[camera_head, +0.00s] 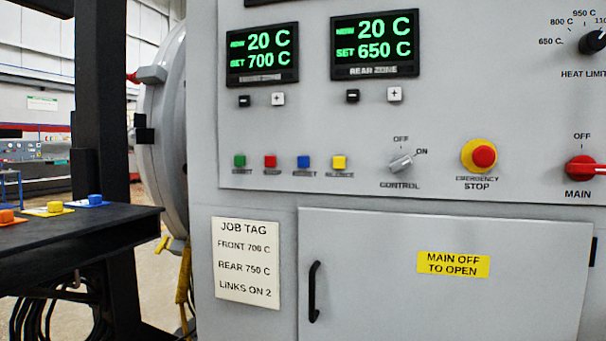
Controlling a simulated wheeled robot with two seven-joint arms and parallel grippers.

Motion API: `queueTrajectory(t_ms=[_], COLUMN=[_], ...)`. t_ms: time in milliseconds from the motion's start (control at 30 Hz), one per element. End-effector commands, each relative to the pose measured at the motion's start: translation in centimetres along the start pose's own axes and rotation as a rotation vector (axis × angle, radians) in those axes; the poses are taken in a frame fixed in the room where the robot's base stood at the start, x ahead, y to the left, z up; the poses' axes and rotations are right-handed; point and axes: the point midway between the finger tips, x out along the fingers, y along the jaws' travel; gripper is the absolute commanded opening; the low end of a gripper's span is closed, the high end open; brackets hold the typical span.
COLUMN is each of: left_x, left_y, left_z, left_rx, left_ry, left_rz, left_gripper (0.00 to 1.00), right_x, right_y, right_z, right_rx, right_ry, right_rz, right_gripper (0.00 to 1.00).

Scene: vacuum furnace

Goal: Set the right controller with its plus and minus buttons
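The right controller (375,43), labelled REAR ZONE, shows NOW 20 C and SET 650 C in green. Below it are a black minus button (352,96) and a white plus button (395,94). The left controller (262,54) shows NOW 20 C and SET 700 C, with its own minus button (244,101) and plus button (278,99). The job tag (246,264) below reads FRONT 700 C, REAR 750 C, LINKS ON 2. Neither gripper is in view.
The panel also carries several coloured buttons (290,161), a control knob (401,163), a red emergency stop (484,156), a red main switch (583,167) and a heat limit knob (593,41). A closed door (440,300) is below. A dark table (70,240) stands left.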

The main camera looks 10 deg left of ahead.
Motion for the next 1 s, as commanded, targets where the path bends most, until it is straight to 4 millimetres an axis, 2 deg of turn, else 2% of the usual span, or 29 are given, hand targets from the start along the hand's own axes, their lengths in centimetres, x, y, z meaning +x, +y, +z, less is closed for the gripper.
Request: queueTrajectory(t_ms=[933, 967, 1000], left_x=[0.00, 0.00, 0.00], left_y=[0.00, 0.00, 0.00], left_z=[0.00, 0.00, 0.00], left_rx=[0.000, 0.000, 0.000], left_ry=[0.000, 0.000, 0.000], left_rz=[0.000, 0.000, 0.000], left_gripper=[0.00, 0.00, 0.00], right_x=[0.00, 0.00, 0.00], right_y=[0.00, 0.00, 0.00], right_z=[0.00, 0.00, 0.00], right_rx=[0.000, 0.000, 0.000], right_ry=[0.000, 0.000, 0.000], right_rz=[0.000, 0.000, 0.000], right_gripper=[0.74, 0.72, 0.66])
